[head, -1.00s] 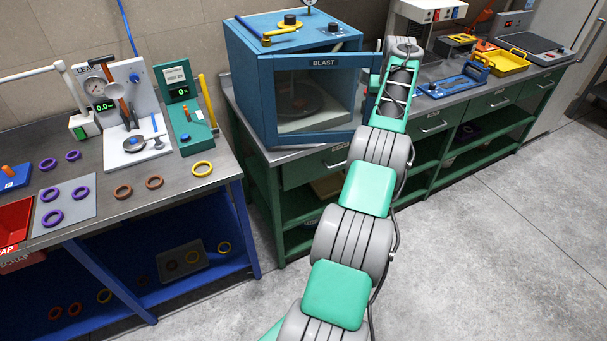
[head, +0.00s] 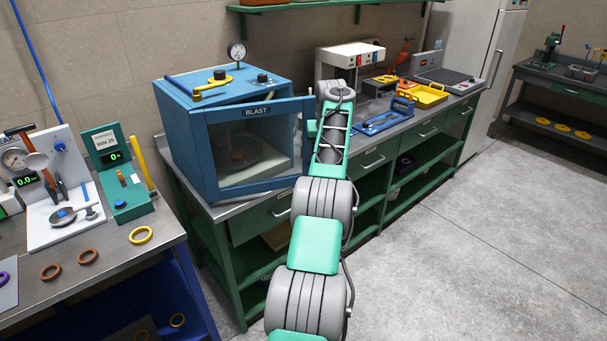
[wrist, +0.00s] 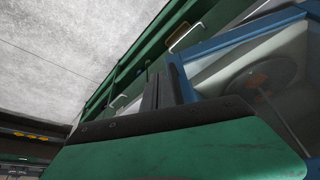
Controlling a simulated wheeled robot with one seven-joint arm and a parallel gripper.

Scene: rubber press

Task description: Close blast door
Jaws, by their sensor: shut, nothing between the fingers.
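The blue blast cabinet (head: 180,140) stands on the left end of the green bench. Its windowed blast door (head: 255,112), labelled BLAST, appears ajar: its right edge sticks out past the cabinet's front right corner. A round turntable shows through the glass. In the wrist view, the blue door frame (wrist: 178,78) and window fill the right side. My gripper (wrist: 157,90) is shut and empty, with its dark fingers close to the left of that frame; I cannot tell whether they touch. In the head view my gripper is hidden behind my arm near the door's right edge.
The green bench's top (head: 225,212) carries a white device (head: 350,55), a blue tool (head: 385,122) and a yellow tray (head: 427,95) to the right. A grey bench with a leak tester (head: 50,180) stands at left. The floor (head: 460,240) at right is clear.

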